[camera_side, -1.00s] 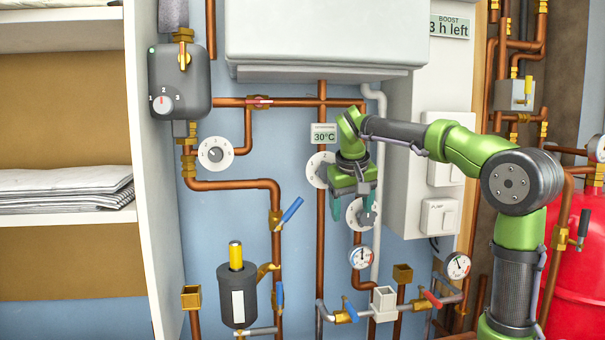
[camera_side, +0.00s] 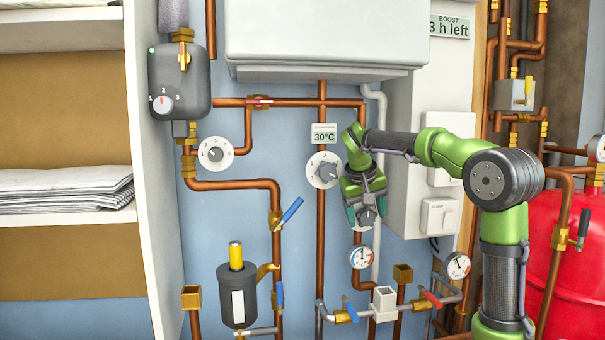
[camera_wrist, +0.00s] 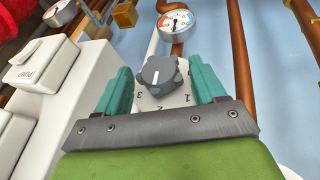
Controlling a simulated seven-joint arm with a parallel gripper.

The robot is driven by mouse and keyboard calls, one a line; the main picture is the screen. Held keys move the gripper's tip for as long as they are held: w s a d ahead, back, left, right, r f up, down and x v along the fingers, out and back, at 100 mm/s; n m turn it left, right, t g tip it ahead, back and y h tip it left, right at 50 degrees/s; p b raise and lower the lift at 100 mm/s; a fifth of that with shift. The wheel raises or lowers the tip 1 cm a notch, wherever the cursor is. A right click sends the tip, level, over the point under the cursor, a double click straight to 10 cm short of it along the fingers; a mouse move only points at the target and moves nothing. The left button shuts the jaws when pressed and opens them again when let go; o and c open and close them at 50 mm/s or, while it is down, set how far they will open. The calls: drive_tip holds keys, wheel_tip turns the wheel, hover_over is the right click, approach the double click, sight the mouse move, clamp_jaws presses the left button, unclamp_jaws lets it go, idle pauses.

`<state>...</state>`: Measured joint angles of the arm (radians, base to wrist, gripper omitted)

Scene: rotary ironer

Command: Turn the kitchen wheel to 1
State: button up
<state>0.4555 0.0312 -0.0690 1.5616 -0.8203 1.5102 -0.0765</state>
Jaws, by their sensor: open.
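A grey lobed knob (camera_wrist: 158,74) on a white numbered dial plate (camera_wrist: 150,98) sits between my fingers in the wrist view, where the numbers appear upside down. In the side view this lower dial (camera_side: 367,222) is mostly hidden behind my gripper (camera_side: 366,212). My gripper (camera_wrist: 162,76) is open, with one teal finger on each side of the knob. I cannot tell whether they touch it. Two similar dials show in the side view, one up and left (camera_side: 323,170) and one farther left (camera_side: 215,152). No readable label shows which is the kitchen wheel.
Copper pipes (camera_side: 321,240) run around the dials. A pressure gauge (camera_side: 361,256) sits just below the lower dial. White switch boxes (camera_side: 437,217) stand to the right. A blue-handled valve (camera_side: 291,210) is to the left.

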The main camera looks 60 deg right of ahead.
drive_tip(key=c, duration=1.1)
drive_tip(key=shift+o, duration=0.2)
drive_tip(key=shift+w+a+n+g+h, duration=0.1)
drive_tip(key=shift+n+g+h, duration=0.05)
drive_tip(key=shift+g+h, duration=0.35)
drive_tip(key=shift+w+a+n+g+h, duration=0.1)
drive_tip(key=shift+n+g+h, duration=0.05)
drive_tip(key=shift+g+h, duration=0.3)
drive_tip(key=h, duration=0.1)
drive_tip(key=g, duration=0.1)
drive_tip(key=g+h, duration=0.1)
drive_tip(key=shift+w+a+f+n+h, duration=0.15)
drive_tip(key=shift+a+f+n+h, duration=0.1)
drive_tip(key=shift+n+h, duration=0.1)
drive_tip(key=g+h, duration=0.1)
drive_tip(key=n+g+h, duration=0.1)
drive_tip(key=g+h, duration=0.1)
drive_tip(key=h, duration=0.1)
drive_tip(key=shift+f, duration=0.3)
